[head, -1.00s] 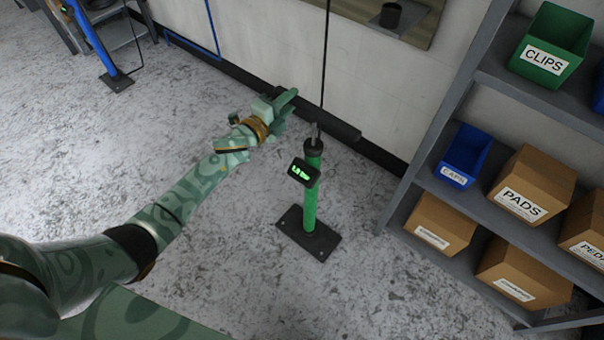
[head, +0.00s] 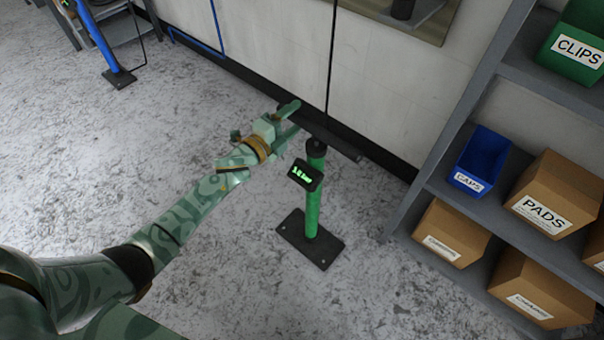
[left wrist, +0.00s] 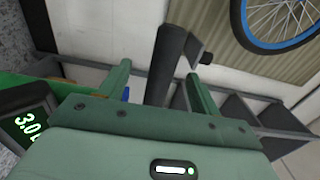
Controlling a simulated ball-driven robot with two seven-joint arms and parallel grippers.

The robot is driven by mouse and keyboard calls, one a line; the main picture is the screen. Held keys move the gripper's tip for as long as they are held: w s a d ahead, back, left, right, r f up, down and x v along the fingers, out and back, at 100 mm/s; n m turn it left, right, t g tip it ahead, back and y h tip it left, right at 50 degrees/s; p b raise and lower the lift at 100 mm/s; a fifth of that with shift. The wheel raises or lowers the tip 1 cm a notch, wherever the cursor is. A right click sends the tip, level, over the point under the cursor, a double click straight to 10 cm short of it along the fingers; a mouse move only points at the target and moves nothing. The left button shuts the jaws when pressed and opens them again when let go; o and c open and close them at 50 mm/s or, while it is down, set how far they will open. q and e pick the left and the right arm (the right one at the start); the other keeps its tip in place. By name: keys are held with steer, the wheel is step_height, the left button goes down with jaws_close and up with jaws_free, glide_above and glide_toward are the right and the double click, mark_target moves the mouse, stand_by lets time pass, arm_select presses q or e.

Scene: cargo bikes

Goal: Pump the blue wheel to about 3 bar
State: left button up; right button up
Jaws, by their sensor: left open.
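A green floor pump (head: 313,205) stands upright on its black base plate. Its black T-handle (head: 340,142) sits low, close above the barrel top. The display (head: 305,175) on the barrel is lit green; its reading starts with 3.0 in the left wrist view (left wrist: 28,124). My left gripper (head: 297,117) is open at the handle's left end. In the left wrist view the dark handle (left wrist: 166,62) shows between the two fingers; I cannot tell whether they touch it. The blue-rimmed wheel (left wrist: 268,48) shows at the upper right there. My right gripper is out of view.
A grey shelf at right holds a green CLIPS bin (head: 574,48), a blue CAPS bin (head: 482,160) and cardboard boxes such as PADS (head: 545,190). A blue pump (head: 95,40) stands far left. The wall is close behind the green pump.

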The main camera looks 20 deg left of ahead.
arm_select(q)
steer(key=p+v, duration=0.2)
steer(key=v, duration=0.7)
steer(key=shift+p, duration=0.3)
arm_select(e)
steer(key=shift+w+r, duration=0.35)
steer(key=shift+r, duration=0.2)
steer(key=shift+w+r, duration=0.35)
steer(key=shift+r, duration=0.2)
arm_select(q)
steer(key=shift+w+r, duration=0.15)
